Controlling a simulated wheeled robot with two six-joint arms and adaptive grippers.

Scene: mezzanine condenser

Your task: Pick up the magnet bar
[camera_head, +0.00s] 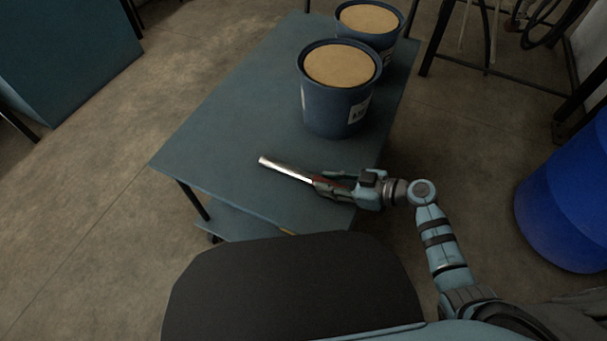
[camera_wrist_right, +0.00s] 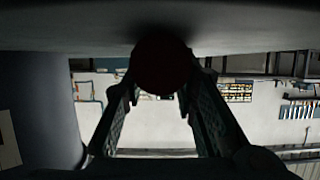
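The magnet bar is a slim, shiny silver rod (camera_head: 285,169) with a dark red grip end (camera_head: 329,181). It lies on or close above the blue-grey cart top, its silver end toward the left. In the right wrist view its dark round end (camera_wrist_right: 160,66) faces the camera, between the fingertips. My right gripper (camera_head: 321,178) is around the red end, one finger on each side, and partly hides it. Its fingers look spread, with room beside the grip; contact is hard to judge. In the wrist view the gripper (camera_wrist_right: 162,88) shows both fingers. My left gripper is not in view.
The cart top (camera_head: 225,140) is clear left of the bar. A blue bucket (camera_head: 335,107) with a tan top stands just beyond it, a second bucket (camera_head: 383,40) behind. A blue drum (camera_head: 570,205) stands on the floor at right, a teal cabinet (camera_head: 65,45) at upper left.

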